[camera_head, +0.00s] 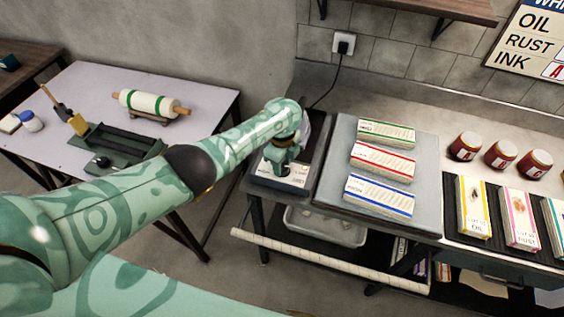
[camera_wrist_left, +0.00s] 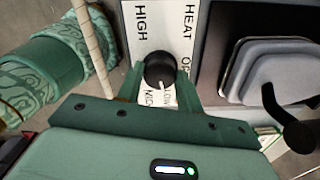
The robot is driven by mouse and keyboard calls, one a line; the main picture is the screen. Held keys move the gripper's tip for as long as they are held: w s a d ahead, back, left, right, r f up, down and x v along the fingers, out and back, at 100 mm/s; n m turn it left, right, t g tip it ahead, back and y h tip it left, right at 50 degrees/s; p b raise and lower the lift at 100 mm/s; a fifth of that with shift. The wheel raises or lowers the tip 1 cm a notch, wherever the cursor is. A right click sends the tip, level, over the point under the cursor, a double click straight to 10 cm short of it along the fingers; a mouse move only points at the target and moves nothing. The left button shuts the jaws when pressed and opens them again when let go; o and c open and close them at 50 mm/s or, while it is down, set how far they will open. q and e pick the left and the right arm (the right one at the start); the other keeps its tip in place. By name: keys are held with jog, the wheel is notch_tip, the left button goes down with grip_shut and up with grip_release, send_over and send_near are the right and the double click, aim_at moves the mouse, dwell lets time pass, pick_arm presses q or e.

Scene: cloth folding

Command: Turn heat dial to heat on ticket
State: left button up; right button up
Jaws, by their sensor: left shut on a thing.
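The heat dial (camera_wrist_left: 160,69) is a round black knob on a white label plate (camera_wrist_left: 152,20) in the left wrist view. The plate reads HEAT and HIGH, with a partly hidden OFF at the right and small words below the dial. A pale pointer mark shows at the dial's lower edge, towards the small words. My left gripper (camera_wrist_left: 159,80) has its green fingers on both sides of the dial and is shut on it. In the head view my left gripper (camera_head: 284,167) hides the dial. I cannot make out a heat ticket. My right gripper is out of view.
A grey plate-like object with a black handle (camera_wrist_left: 290,125) sits right of the dial plate. A grey board (camera_head: 425,170) bears boxes with green, red and blue stripes. Red-brown jars (camera_head: 466,146) stand farther right. A side table (camera_head: 215,101) holds a roller (camera_head: 151,104).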

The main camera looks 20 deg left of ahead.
aim_at(283, 166)
pick_arm(q)
jog(key=m, duration=0.5)
jog(key=shift+d+m, duration=0.1)
jog(key=shift+m, duration=0.2)
jog(key=m, duration=0.5)
jog(key=shift+m, duration=0.4)
jog(key=o, duration=1)
notch_tip(283, 166, up, 16)
jog(key=p, duration=0.7)
jog(key=shift+r, duration=0.15)
